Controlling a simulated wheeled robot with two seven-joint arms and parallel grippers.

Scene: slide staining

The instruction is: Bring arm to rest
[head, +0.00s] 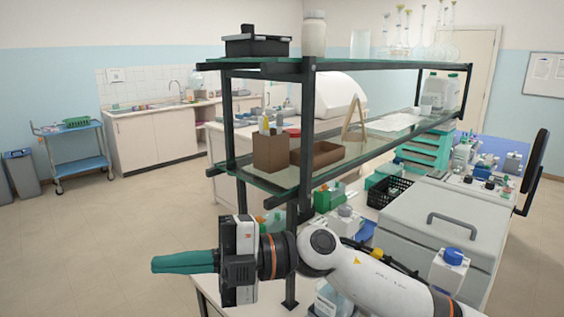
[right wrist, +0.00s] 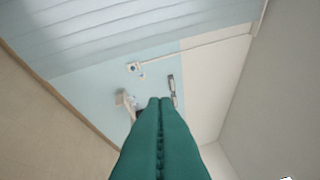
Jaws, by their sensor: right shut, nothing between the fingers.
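My right gripper (head: 160,264) has teal fingers pressed together, pointing left in the head view, with nothing held. Its arm comes in from the lower right, in front of the shelf's near corner and the bench. In the right wrist view the same shut teal fingers (right wrist: 160,135) show from below, with a pale blue wall and the room's edges beyond them. My left gripper does not show in either view.
A shelf unit with a dark post (head: 307,130) stands close behind my right arm, bearing a brown box (head: 270,152) and glassware on top. Open floor (head: 110,240) lies at left.

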